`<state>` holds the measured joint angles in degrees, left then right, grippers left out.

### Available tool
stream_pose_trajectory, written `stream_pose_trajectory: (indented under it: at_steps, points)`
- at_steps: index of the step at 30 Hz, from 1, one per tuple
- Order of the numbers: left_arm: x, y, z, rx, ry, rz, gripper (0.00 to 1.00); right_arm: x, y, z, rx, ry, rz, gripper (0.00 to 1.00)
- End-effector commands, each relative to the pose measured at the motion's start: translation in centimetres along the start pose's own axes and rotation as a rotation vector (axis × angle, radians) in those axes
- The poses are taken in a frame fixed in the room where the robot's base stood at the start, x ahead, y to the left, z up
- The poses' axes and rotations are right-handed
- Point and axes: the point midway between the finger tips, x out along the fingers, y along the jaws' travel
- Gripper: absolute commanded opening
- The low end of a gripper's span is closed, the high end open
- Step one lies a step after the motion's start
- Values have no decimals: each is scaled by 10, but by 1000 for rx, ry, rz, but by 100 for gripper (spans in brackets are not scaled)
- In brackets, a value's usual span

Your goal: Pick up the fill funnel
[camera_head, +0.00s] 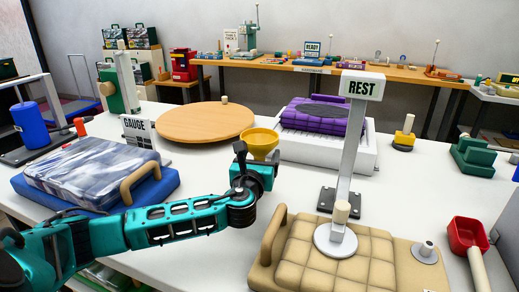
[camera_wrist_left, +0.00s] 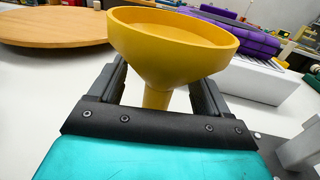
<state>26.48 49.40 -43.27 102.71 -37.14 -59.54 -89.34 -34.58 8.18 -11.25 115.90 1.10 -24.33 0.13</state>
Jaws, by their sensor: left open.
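The yellow fill funnel (camera_head: 261,139) stands on the white table, just beyond my left gripper (camera_head: 258,160). In the left wrist view, the funnel (camera_wrist_left: 172,52) has a wide round bowl on top and a narrow stem below. The two dark fingers of my left gripper (camera_wrist_left: 160,92) are apart, one on each side of the stem under the bowl. Bare space shows between the stem and the fingers. The stem's lower end is hidden behind the gripper body. My right gripper is in neither view.
A round wooden board (camera_head: 205,122) lies left of the funnel. A purple bagged comforter (camera_head: 315,122) sits on a white box to the right. The REST sign post (camera_head: 349,150) and a tan quilted pad (camera_head: 310,250) are at the right front. A bagged comforter (camera_head: 95,168) lies left.

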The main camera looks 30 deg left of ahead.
Motion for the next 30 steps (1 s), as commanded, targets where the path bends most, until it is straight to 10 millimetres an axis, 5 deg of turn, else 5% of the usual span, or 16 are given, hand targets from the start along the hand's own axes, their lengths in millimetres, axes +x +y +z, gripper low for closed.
stream_pose_trajectory:
  at_steps: [5, 27, 30]
  points:
    - [0, 0, 0, 0, 0, -1, 78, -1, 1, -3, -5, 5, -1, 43]
    - [0, 0, 0, 0, -1, -1, 7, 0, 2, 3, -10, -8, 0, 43]
    - [0, 0, 1, 0, -2, -1, 4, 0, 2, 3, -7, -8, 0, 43]
